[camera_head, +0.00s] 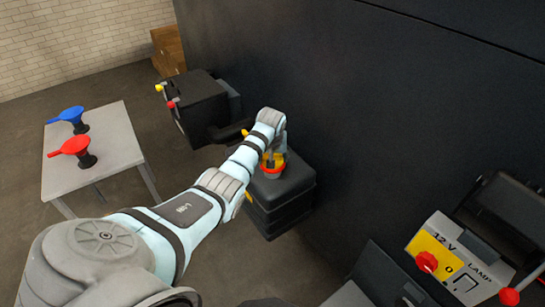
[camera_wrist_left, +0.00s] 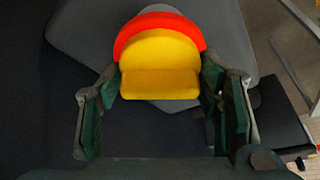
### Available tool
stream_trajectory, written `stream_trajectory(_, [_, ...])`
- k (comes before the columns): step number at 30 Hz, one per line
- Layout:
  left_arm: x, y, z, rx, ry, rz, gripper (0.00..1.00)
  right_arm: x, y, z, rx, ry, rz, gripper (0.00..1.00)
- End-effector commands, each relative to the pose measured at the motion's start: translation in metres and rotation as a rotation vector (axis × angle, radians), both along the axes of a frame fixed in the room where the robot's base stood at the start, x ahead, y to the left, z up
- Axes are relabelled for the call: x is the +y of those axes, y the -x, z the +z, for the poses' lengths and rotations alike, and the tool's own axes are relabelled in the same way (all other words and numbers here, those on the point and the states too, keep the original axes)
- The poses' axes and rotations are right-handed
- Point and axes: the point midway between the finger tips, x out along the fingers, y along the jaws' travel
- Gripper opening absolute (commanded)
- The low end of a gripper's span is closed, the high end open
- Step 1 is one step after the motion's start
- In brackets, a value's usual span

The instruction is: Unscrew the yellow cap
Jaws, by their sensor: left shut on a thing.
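The yellow cap (camera_wrist_left: 160,72) sits on a red-orange ring (camera_wrist_left: 158,25) in the left wrist view. In the head view the cap (camera_head: 277,160) and ring (camera_head: 272,172) are on top of a black tank (camera_head: 282,200), partly hidden by my left wrist. My left gripper (camera_wrist_left: 160,100) is over the cap, with one green-padded finger on each side of it, shut on the cap's raised grip. The fingertips are hidden in the head view by my wrist. My right gripper is not in view.
A grey table (camera_head: 95,158) at the left holds a blue funnel (camera_head: 70,115) and a red funnel (camera_head: 74,147). A black box (camera_head: 195,105) with small levers stands behind the tank. A dark wall (camera_head: 400,110) rises close on the right.

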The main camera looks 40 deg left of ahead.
Motion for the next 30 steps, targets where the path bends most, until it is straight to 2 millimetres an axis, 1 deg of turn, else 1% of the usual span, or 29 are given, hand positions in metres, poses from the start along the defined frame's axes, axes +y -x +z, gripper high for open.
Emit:
stream_trajectory(2, [-0.002, -0.002, 0.0, 0.002, 0.0, 0.227, 0.19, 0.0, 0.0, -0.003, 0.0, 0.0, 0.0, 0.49])
stream_trajectory(3, [-0.002, -0.002, -0.003, 0.001, 0.001, 0.35, 0.19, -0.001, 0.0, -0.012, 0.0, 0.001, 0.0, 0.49])
stream_trajectory(6, [0.0, -0.001, -0.006, 0.0, -0.002, 0.508, 0.19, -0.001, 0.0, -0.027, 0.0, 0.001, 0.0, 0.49])
stream_trajectory(10, [0.0, 0.0, -0.003, 0.0, -0.001, 0.584, 0.19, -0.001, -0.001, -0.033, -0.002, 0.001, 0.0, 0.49])
stream_trajectory(16, [-0.001, 0.001, -0.001, 0.004, 0.0, 0.59, 0.18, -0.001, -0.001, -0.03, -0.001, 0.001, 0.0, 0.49])
stream_trajectory(17, [-0.001, 0.001, -0.001, 0.004, 0.0, 0.59, 0.62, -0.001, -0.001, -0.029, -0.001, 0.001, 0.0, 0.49])
stream_trajectory(18, [-0.001, 0.001, -0.001, 0.005, 0.001, 0.589, 0.68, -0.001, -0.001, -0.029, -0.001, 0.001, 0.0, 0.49])
stream_trajectory(20, [-0.001, 0.001, -0.001, 0.004, 0.001, 0.589, 0.78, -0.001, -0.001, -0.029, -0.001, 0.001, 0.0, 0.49])
stream_trajectory(21, [0.0, 0.001, -0.001, 0.004, 0.001, 0.589, 0.82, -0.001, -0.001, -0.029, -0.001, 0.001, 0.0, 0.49])
stream_trajectory(30, [0.0, 0.0, 0.0, 0.002, 0.0, 0.587, 0.82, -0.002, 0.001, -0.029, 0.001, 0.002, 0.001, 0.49])
